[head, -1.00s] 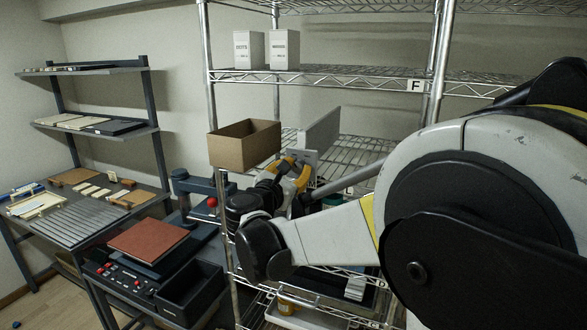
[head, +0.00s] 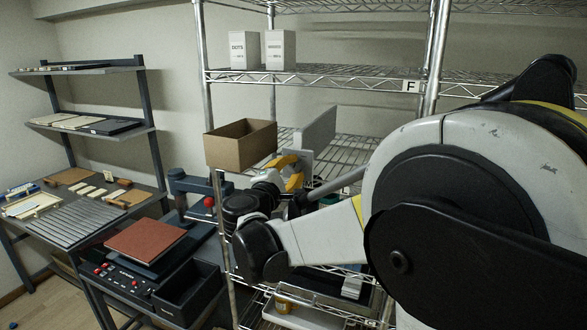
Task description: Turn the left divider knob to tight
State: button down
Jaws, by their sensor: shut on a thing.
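A grey upright divider panel (head: 316,130) stands on the middle wire shelf of the rack, just right of the cardboard box. My gripper (head: 295,172), with yellow parts, is at the lower front of this divider. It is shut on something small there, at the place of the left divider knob. The knob itself is hidden behind the fingers and wrist, so its turn position cannot be read.
An open cardboard box (head: 240,146) stands on the shelf close to the left of my gripper. A rack post (head: 201,60) is left of it. A press with a red knob (head: 209,202) and a table with a red-brown plate (head: 146,238) stand left of the rack.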

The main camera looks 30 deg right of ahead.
jog(key=shift+m, duration=1.2)
jog(key=c, duration=1.1)
grip_release()
